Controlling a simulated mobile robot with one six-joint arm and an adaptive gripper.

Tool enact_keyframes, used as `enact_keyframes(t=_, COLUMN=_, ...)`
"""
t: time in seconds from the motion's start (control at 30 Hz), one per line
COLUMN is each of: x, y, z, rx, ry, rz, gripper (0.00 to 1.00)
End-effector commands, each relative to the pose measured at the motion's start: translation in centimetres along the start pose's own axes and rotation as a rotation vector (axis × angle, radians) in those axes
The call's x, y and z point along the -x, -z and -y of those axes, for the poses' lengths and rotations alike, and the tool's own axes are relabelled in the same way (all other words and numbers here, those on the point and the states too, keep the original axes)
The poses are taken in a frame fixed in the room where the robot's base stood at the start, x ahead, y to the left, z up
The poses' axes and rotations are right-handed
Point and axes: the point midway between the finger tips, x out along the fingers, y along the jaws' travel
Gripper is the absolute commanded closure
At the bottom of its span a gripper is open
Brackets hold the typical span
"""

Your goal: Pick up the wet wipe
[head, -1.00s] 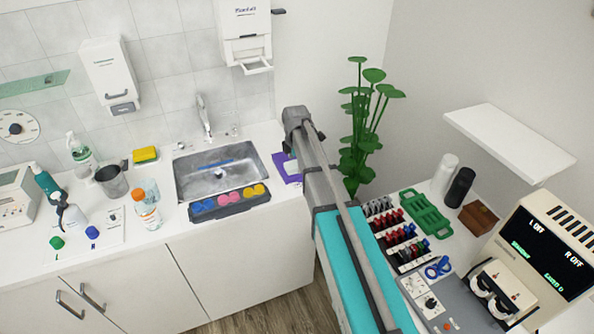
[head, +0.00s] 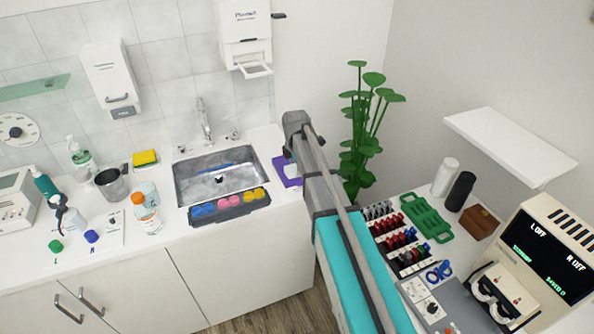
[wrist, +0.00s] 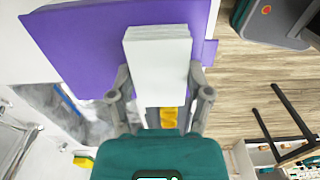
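The wet wipe appears to be the white folded stack (wrist: 158,62) in the wrist view. It lies in front of a flat purple sheet or mat (wrist: 75,50); I cannot tell whether it rests on it. My gripper (wrist: 159,68) has one finger on each side of the white stack, with the tips close to its side edges. Whether they press on it is unclear. In the head view my gripper's end is mostly hidden behind my arm, beside the purple sheet (head: 279,176) at the counter's right end, and only a little white shows there.
A sink (head: 222,170) lies left of the purple sheet, with a dark tray (head: 228,210) of coloured items along its front. A green plant (head: 362,140) stands right of my arm. Bottles and a metal cup (head: 112,184) stand at the counter's left. Floor (wrist: 240,80) shows beyond the counter edge.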

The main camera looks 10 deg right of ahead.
Motion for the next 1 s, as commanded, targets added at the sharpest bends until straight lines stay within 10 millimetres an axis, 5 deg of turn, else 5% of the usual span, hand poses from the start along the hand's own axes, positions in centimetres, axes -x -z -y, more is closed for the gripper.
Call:
enact_keyframes(t=0.57, x=0.5, y=0.0, z=0.0, rx=-0.001, ry=0.001, rz=0.000, gripper=0.59)
enact_keyframes(t=1.0, x=3.8, y=0.0, z=0.1, rx=-0.001, ry=0.000, rz=0.000, gripper=0.59)
